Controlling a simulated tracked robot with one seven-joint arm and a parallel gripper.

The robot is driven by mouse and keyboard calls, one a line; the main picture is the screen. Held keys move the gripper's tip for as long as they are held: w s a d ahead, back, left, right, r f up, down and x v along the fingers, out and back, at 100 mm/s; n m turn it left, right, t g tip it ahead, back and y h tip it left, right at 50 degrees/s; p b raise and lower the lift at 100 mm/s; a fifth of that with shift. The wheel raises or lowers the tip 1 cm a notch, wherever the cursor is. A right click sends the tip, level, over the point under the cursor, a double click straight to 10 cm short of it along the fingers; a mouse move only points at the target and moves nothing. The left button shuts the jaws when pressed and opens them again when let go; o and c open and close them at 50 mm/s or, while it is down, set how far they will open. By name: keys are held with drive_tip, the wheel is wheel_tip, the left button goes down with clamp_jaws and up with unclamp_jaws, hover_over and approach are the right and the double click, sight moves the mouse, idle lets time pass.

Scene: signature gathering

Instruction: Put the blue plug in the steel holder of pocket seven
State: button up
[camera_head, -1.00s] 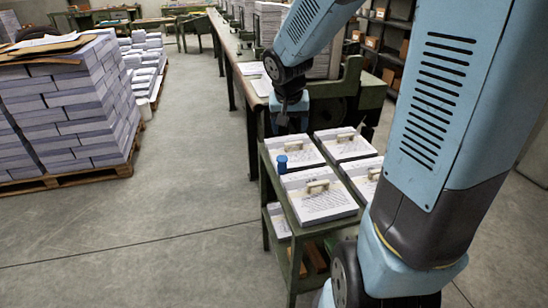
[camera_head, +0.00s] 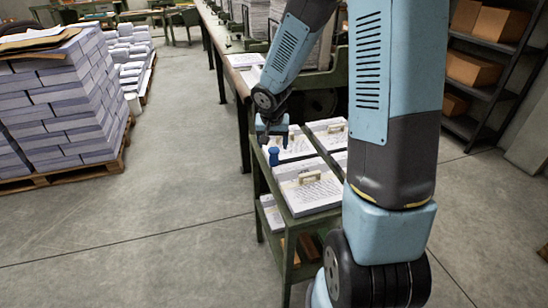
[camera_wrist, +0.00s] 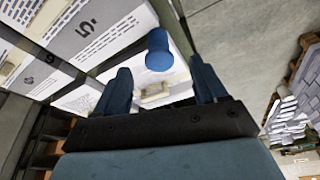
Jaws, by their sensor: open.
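In the wrist view the plug (camera_wrist: 159,50) shows as a blue cylinder between and beyond my fingertips. My gripper (camera_head: 273,138) is open and hangs just above the plug in the head view. In the wrist view my gripper (camera_wrist: 161,74) has its two blue fingers spread either side of the plug, with nothing visibly held. I cannot make out the steel holder or a number seven.
A long bench (camera_head: 228,68) stands behind. A paper pallet (camera_head: 62,105) stands left. The floor (camera_head: 180,190) between is clear.

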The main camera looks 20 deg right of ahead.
sight(274, 151)
drive_tip(key=shift+x, duration=3.4)
drive_tip(key=shift+d, duration=0.1)
drive_tip(key=c, duration=1.1)
drive_tip(key=shift+r, duration=0.1)
